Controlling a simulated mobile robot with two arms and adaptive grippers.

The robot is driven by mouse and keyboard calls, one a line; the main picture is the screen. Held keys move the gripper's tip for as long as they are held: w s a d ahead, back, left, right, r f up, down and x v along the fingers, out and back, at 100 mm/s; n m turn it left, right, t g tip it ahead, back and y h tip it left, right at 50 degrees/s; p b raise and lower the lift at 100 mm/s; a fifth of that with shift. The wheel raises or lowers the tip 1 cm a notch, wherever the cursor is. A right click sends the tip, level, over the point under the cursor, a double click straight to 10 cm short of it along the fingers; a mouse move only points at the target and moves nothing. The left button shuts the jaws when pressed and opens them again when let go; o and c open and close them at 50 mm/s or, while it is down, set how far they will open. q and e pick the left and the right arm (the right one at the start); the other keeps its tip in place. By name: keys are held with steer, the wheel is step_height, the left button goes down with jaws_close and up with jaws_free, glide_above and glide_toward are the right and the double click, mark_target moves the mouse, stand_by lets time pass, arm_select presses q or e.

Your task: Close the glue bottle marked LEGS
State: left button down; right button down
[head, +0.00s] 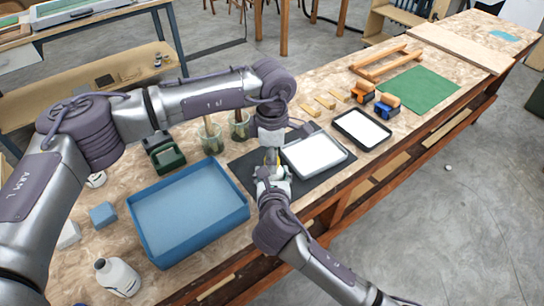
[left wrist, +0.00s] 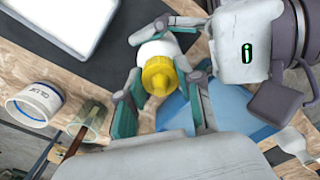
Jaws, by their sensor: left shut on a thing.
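A white glue bottle (left wrist: 153,48) with a yellow cap (left wrist: 158,76) is in the middle of the left wrist view; I cannot read any marking on it. My left gripper (left wrist: 160,82) has its teal fingers closed on both sides of the yellow cap. In the head view the left gripper (head: 271,149) comes down from above, with a little yellow (head: 271,157) showing below it. My right gripper (head: 271,174) comes from the front and has its fingers around the white bottle, just below the left one. The two grippers hide most of the bottle.
A blue tray (head: 190,212) stands left of the grippers, a grey tray (head: 342,147) with a white sheet right of them on the dark mat (head: 241,171). Glass jars with brushes (head: 211,138) stand behind. A tub reading GLUE (left wrist: 35,104) and another white bottle (head: 117,277) are nearby.

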arm_select(q)
steer(key=c, duration=0.7)
jaws_free()
steer(key=shift+r, duration=0.1)
step_height(320, 180, up, 12)
steer(key=shift+f, duration=0.1)
arm_select(e)
steer(key=shift+c, duration=1.1)
jaws_free()
